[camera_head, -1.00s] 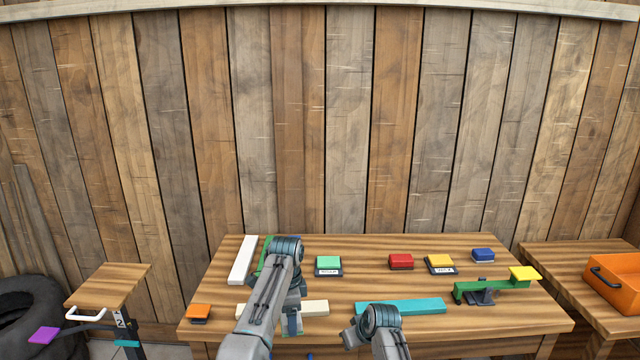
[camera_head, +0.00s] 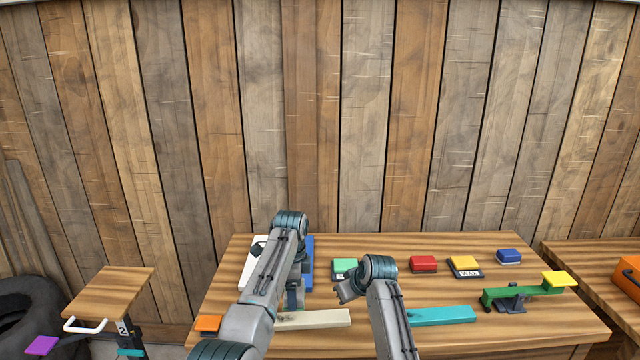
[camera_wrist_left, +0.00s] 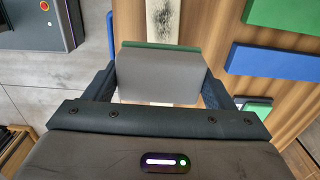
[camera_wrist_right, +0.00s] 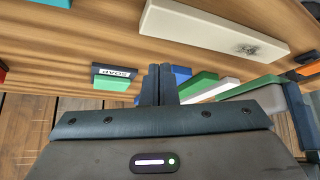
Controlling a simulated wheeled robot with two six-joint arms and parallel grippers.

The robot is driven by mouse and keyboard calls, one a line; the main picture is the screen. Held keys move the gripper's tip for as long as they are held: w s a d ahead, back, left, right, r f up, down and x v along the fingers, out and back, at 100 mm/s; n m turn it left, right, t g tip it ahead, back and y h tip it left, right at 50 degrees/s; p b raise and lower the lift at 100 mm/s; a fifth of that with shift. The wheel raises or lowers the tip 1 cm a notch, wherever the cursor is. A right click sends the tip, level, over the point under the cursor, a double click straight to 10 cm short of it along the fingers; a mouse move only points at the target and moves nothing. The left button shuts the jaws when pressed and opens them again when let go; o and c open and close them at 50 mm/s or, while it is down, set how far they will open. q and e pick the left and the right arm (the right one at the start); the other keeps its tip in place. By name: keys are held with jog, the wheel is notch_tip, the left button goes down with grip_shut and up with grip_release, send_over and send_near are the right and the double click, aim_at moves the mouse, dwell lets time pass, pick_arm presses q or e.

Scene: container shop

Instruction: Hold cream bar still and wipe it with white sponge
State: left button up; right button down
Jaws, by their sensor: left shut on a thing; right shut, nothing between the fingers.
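The cream bar (camera_head: 315,319) lies on the table, partly behind my left arm in the head view. A dark speckled smudge marks it in the left wrist view (camera_wrist_left: 162,20) and in the right wrist view (camera_wrist_right: 215,30). My left gripper (camera_head: 293,302) is over the bar, shut on a pale grey-white block with a green edge (camera_wrist_left: 160,75), apparently the white sponge. The block covers part of the bar; I cannot tell whether they touch. My right gripper (camera_head: 344,292) is shut and empty behind the bar; its closed fingers show in the right wrist view (camera_wrist_right: 160,85).
A teal bar (camera_head: 440,315) lies to the right. The soap pad (camera_wrist_right: 112,78), red block (camera_head: 423,264), wax pad (camera_head: 465,265) and blue block (camera_head: 508,256) stand behind. A green balance (camera_head: 520,293) is at right, an orange block (camera_head: 208,323) at left.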

pick_arm(q)
jog(key=shift+w+a+f, duration=0.25)
jog(key=shift+w+f, duration=0.15)
jog(key=shift+w, duration=0.05)
pick_arm(e)
jog(key=shift+w+a+f, duration=0.25)
jog(key=shift+w+f, duration=0.1)
jog(key=shift+w, duration=0.05)
pick_arm(q)
jog(key=shift+s+d+r, duration=0.15)
jog(key=shift+s+r, duration=0.05)
jog(key=shift+s, duration=0.05)
pick_arm(e)
jog(key=shift+s+d+r, duration=0.15)
jog(key=shift+s+r, duration=0.05)
jog(key=shift+s, duration=0.05)
jog(key=shift+w+f, duration=0.1)
pick_arm(q)
jog(key=shift+w+f, duration=0.1)
jog(key=shift+w, duration=0.05)
pick_arm(e)
jog(key=shift+f, duration=1.8)
jog(key=shift+f, duration=0.1)
